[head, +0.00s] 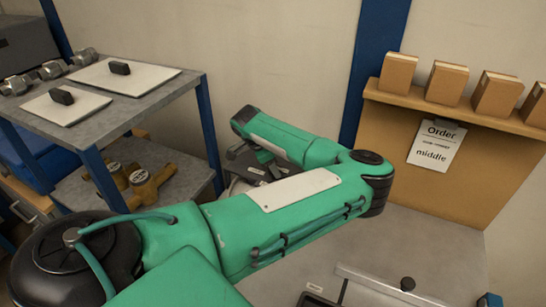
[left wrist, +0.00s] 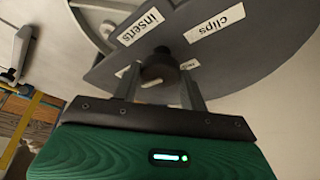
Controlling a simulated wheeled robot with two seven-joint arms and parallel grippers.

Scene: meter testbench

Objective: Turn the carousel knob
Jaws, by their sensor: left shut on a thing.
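The carousel is a dark grey disc (left wrist: 225,55) with white labels in the left wrist view. The labels read "inserts" and "clips", and a third label is partly hidden. A black round knob (left wrist: 158,63) stands at the middle of the disc. My left gripper (left wrist: 160,78) has one finger on each side of the knob and is shut on it. In the head view my green left arm covers most of the carousel, so the knob is hidden there. My right gripper is in neither view.
A grey shelf unit (head: 150,104) with white plates and metal parts stands at the left. A wooden board (head: 440,180) at the right carries several boxes and a note (head: 437,143) reading "Order" and "middle". A black knob (head: 407,284) shows on the bench at the lower right.

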